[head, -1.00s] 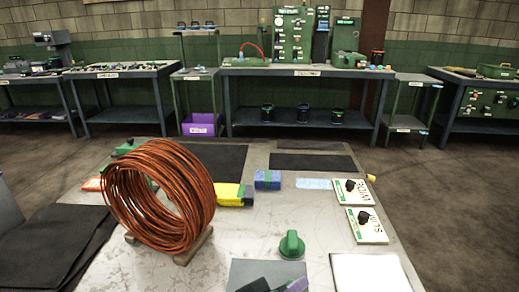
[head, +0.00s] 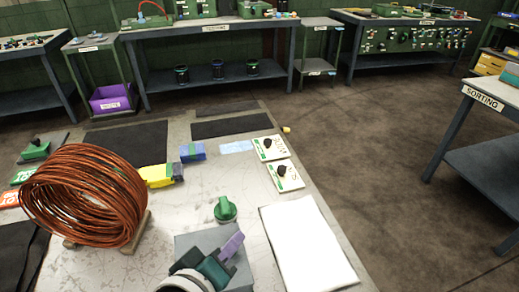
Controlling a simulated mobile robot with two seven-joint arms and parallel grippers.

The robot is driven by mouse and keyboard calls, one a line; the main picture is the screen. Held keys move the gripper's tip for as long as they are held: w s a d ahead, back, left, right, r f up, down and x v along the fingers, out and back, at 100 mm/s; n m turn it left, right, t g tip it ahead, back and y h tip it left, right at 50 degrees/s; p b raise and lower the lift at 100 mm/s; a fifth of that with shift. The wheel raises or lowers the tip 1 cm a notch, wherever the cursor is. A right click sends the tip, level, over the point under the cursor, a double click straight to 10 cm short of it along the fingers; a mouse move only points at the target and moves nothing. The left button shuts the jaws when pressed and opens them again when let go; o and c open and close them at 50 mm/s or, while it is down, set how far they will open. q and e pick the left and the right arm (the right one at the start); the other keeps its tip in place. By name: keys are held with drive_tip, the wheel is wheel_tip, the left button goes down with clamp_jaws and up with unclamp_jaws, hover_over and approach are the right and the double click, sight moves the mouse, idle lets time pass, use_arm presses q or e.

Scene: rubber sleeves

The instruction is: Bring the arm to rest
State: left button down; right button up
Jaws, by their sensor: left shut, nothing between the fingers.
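My left gripper (head: 228,253) shows at the bottom of the head view, with a white wrist, dark teal parts and a purple part at its tip. It is shut with nothing between its fingers. It is in front of a flat grey square (head: 199,241) on the worktable (head: 238,177); I cannot tell how high above it. A green knob-shaped piece (head: 225,209) stands just beyond the square, apart from the gripper. My right gripper is not in view.
A large copper-coloured coil (head: 85,197) stands on a wooden cradle at left. Yellow (head: 156,176) and blue (head: 192,152) blocks lie beyond it. A white sheet (head: 305,245) and two knobbed cards (head: 269,147) are at right. A sorting table (head: 482,99) stands across open floor.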

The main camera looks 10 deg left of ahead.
use_arm(q)
drive_tip(key=s+a+r+m+g+p, duration=0.2)
drive_tip(key=s+a+r+m+g, duration=0.3)
drive_tip(key=s+r, duration=0.4)
drive_tip(key=s+a+r+m+g+p, duration=0.2)
drive_tip(key=s+r+m+g, duration=0.1)
drive_tip(key=s+r+m, duration=0.55)
wheel_tip(320, 180, up, 24)
drive_tip(key=s+n+p, duration=0.1)
drive_tip(key=p, duration=2.2)
drive_tip(key=shift+y+p, duration=0.4)
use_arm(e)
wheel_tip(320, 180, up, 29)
